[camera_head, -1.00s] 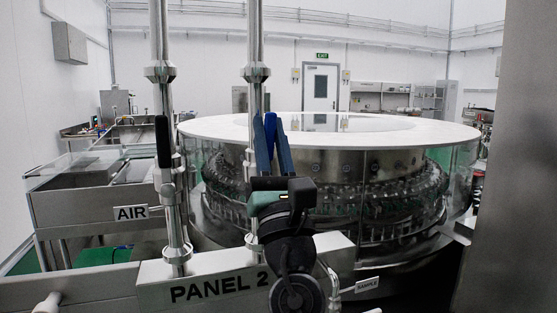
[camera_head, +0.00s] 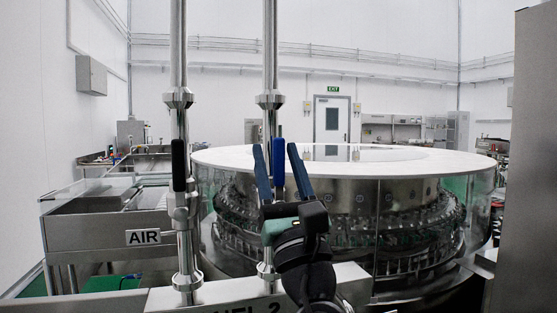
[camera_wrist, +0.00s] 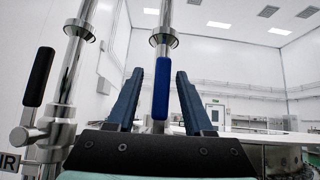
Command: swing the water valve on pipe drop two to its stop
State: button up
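The valve with the blue handle (camera_head: 278,162) is on the right-hand steel pipe (camera_head: 271,60); the handle stands upright. In the wrist view the blue handle (camera_wrist: 163,80) shows between the two finger pads, farther off than they are. My gripper (camera_head: 275,155) is open, its two blue fingers pointing up on either side of the handle as seen from the head. It also shows open in the wrist view (camera_wrist: 160,92), with nothing between the pads up close. The valve body below the handle is hidden behind my gripper.
A second pipe on the left carries a valve with a black upright handle (camera_head: 178,165), beside the AIR label (camera_head: 143,237). The panel (camera_head: 180,300) runs below the pipes. The large round washer (camera_head: 345,210) stands behind. A steel column (camera_head: 525,160) fills the right edge.

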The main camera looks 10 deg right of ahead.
jog(key=b+v, duration=0.2)
jog(key=v, duration=1.1)
jog(key=shift+b, duration=0.35)
jog(key=shift+r, duration=0.1)
